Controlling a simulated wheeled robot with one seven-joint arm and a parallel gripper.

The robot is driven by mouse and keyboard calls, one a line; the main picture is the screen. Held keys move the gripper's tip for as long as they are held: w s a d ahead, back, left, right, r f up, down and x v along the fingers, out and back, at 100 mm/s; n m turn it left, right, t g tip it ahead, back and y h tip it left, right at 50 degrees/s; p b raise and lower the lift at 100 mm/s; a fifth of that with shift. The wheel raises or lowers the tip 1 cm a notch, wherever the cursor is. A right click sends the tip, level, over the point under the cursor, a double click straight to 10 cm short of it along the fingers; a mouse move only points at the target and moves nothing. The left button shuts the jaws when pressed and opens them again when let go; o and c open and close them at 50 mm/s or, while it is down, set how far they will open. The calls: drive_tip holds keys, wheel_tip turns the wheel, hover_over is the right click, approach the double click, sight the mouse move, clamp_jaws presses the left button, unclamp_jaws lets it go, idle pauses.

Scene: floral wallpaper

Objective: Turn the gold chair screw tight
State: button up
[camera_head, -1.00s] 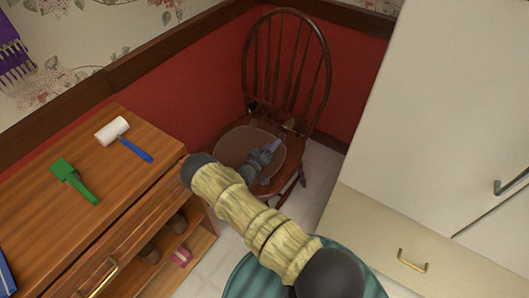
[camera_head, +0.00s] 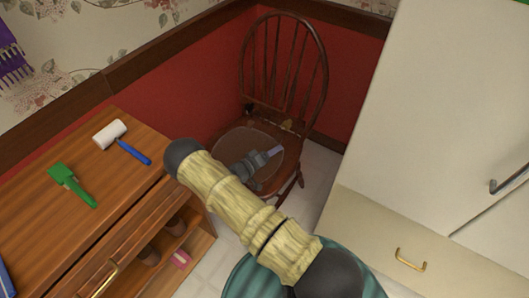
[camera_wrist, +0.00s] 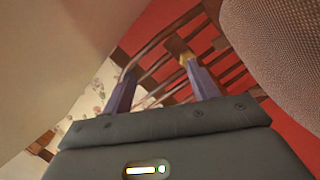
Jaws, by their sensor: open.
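A dark wooden spindle-back chair (camera_head: 283,62) stands in the corner by the red wall. A small gold piece (camera_head: 287,125) shows at the back of its seat; it looks like the gold screw, but it is too small to make out its thread. My gripper (camera_head: 275,152) is over the seat, partly hidden by my arm. In the wrist view my gripper (camera_wrist: 160,66) is open, its two purple fingers apart and empty. A gold patch (camera_wrist: 186,56) shows at the right fingertip there; I cannot tell whether they touch. The chair spindles (camera_wrist: 160,75) lie beyond the fingers.
A wooden dresser (camera_head: 60,215) at the left carries a paint roller (camera_head: 110,131) and a green brush (camera_head: 72,185). A tall cream cabinet (camera_head: 430,110) stands close at the right. Pale floor (camera_head: 318,185) is free between chair and cabinet.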

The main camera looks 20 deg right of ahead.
drive_tip(key=s+a+r+g+y, duration=0.1)
drive_tip(key=s+a+r+y, duration=0.2)
drive_tip(key=s+r+y, duration=0.2)
drive_tip(key=s+a+r+n+g+y, duration=0.1)
drive_tip(key=s+a+r+y, duration=0.2)
drive_tip(key=s+r, duration=0.7)
drive_tip(key=s+a+r+g+y, duration=0.2)
drive_tip(key=s+r+y, duration=0.5)
drive_tip(key=r, duration=0.5)
drive_tip(key=shift+s+a+n, duration=0.4)
drive_tip(key=shift+s+a, duration=0.25)
drive_tip(key=shift+s, duration=0.15)
drive_tip(key=c, duration=0.5)
drive_tip(key=shift+w, duration=0.2)
